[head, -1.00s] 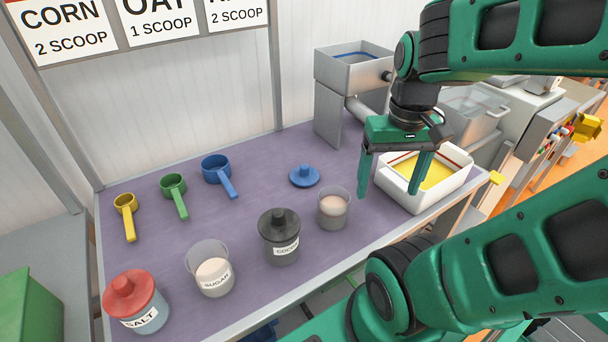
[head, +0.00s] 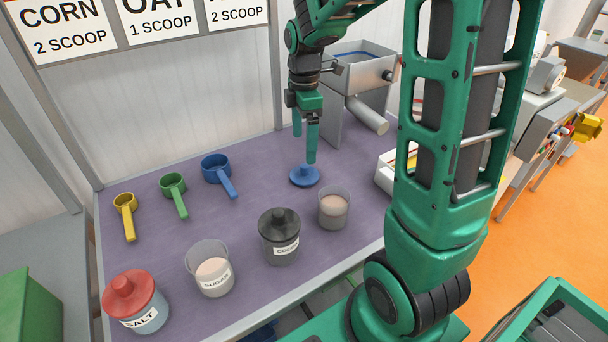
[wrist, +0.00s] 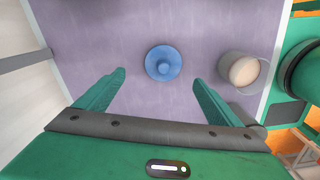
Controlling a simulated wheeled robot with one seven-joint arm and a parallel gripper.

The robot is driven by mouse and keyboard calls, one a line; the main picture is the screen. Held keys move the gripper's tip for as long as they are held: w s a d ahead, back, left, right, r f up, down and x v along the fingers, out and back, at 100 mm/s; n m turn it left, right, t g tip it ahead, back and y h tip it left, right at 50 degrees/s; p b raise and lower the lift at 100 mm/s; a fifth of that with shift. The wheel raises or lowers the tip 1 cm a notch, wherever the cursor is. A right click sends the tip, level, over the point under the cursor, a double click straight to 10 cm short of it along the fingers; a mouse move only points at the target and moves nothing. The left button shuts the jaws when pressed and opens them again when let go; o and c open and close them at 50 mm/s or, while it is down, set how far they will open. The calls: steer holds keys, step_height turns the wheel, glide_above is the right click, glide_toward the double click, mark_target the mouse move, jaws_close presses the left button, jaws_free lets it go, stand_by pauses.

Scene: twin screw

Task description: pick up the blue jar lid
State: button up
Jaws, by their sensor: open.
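The blue jar lid (head: 305,176) lies flat, knob up, on the purple mat near the table's back right. In the wrist view the lid (wrist: 163,63) shows whole, ahead of my fingertips and roughly centred between them. My gripper (head: 304,145) is open and empty, hanging pointing down above and just behind the lid. Its two fingers also show in the wrist view (wrist: 157,75), apart from the lid on either side.
An open glass jar (head: 334,208) stands to the right front of the lid. A black-lidded cocoa jar (head: 280,237) stands in front. The blue scoop (head: 217,170) lies to the left. A grey hopper machine (head: 350,110) stands behind right, and a white tray (head: 386,173) is partly hidden by my arm.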

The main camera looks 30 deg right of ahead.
mark_target(304, 165)
step_height(304, 165, down, 4)
steer(key=shift+r, duration=0.1)
steer(key=shift+s+a+f, duration=0.1)
steer(key=shift+s+f, duration=0.1)
steer(key=shift+f, duration=1.15)
steer(key=shift+s+a+f, duration=0.1)
steer(key=shift+s+f, duration=0.05)
steer(key=shift+f, duration=1.15)
steer(key=shift+c, duration=0.3)
steer(key=c, duration=1.1)
